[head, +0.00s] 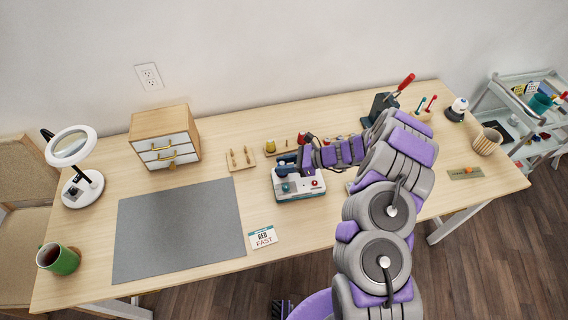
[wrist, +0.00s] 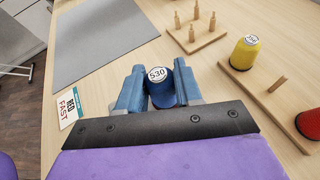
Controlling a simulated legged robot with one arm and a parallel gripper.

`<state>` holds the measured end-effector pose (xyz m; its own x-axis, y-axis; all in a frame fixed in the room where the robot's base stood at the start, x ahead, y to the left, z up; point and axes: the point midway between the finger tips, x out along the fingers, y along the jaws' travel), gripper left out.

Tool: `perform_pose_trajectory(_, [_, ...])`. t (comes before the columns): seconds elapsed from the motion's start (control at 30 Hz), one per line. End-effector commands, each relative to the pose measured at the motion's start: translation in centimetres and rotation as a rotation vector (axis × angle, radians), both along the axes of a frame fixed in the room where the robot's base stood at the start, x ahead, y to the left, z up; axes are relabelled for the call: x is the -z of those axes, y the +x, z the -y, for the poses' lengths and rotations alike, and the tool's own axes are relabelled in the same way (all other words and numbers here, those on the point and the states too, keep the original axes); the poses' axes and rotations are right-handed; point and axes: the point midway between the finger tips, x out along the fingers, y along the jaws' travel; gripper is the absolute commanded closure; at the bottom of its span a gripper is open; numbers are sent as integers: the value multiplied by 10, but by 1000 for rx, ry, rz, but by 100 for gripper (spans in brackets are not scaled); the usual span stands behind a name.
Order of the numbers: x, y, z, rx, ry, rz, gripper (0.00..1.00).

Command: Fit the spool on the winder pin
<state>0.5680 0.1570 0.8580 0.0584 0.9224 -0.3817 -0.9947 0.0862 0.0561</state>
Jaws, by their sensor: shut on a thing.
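My gripper (wrist: 160,93) is shut on a blue spool (wrist: 161,74), which shows between the two blue jaws in the wrist view. The spool stands roughly upright, with a white top label that reads 530. The winder pin cannot be made out; my gripper and arm cover that area. I cannot tell whether the spool touches the winder. The winder does not show in the wrist view.
A rack (wrist: 238,80) holds a yellow spool (wrist: 247,54), a bare peg and a red spool (wrist: 309,123). A board with several wooden pegs (head: 241,158) stands left of it. A grey mat (head: 178,228) and a RED FAST card (head: 262,237) lie left of the winder.

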Motion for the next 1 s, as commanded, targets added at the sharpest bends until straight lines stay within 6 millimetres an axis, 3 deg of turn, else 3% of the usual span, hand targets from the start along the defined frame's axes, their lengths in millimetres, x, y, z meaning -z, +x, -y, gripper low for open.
perform_pose_trajectory(0.73, [3, 0, 0, 0, 0, 0, 94])
perform_pose_trajectory(0.77, [3, 0, 0, 0, 0, 0, 63])
perform_pose_trajectory(1.0, [3, 0, 0, 0, 0, 0, 40])
